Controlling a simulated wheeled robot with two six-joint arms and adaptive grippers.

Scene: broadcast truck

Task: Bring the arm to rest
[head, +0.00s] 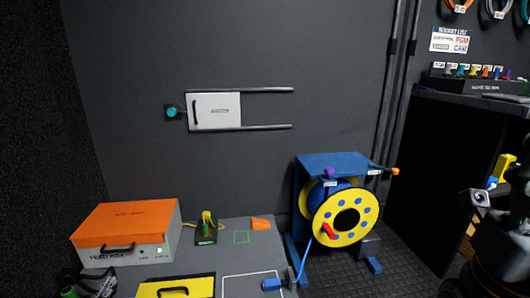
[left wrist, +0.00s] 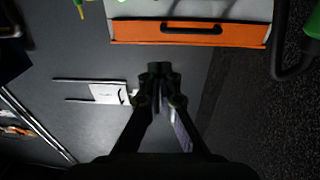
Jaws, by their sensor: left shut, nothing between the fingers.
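My left gripper (head: 98,284) shows only in part, dark and small, at the lower left edge of the head view, in front of the feed box. In the left wrist view the left gripper (left wrist: 160,82) is shut and empty, its fingertips together. It is apart from the wall and from the box.
An orange-lidded feed box (head: 125,218) stands on the grey bench (head: 215,257). A yellow-fronted panel (head: 190,286) lies nearby. A blue-framed cable reel (head: 340,210) stands right. A white sliding panel (head: 214,111) is on the wall. A dark shelf (head: 455,100) is at right.

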